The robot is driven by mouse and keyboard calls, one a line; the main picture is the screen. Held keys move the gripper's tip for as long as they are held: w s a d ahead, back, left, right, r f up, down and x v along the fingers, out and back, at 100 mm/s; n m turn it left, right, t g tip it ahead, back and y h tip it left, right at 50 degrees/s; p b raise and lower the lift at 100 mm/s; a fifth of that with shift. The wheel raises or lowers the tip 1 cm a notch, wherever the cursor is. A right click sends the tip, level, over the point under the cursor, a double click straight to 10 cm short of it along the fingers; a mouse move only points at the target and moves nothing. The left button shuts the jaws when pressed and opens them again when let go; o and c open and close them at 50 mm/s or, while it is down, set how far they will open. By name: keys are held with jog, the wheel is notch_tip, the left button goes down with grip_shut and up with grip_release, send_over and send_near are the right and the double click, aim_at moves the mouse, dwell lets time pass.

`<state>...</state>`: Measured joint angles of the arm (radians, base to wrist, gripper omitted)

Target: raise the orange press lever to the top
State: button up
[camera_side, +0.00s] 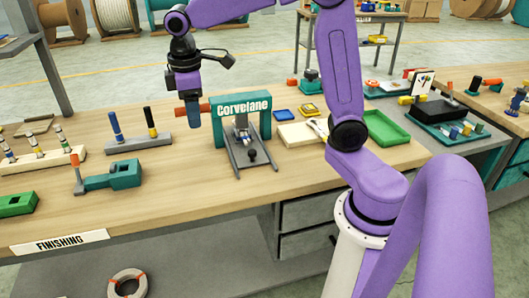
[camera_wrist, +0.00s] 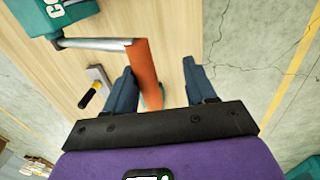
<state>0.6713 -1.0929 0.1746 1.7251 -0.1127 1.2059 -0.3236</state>
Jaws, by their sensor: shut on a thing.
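In the wrist view the orange lever (camera_wrist: 147,78) sits on the end of a grey metal rod (camera_wrist: 92,43) that comes from the teal frame (camera_wrist: 48,14). My gripper (camera_side: 192,118) points down at the lever, left of the frame. In the wrist view my gripper (camera_wrist: 158,68) has its dark fingers on either side of the lever, shut on it.
A grey slide with a black knob (camera_side: 252,154) lies under the frame. A grey block with blue and yellow-black handles (camera_side: 138,143) stands to the left. A teal fixture with an orange-topped lever (camera_side: 123,174) is in front left. A green tray (camera_side: 393,128) lies right.

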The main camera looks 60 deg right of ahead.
notch_tip(320, 180, up, 15)
jog(key=s+a, duration=0.1)
jog(key=s+a+f+n+y, duration=0.1)
jog(key=s+a+f+n, duration=0.2)
jog(key=s+f, duration=1.4)
jog(key=s, duration=0.3)
jog(key=shift+a+f, duration=0.15)
jog(key=shift+f, duration=0.1)
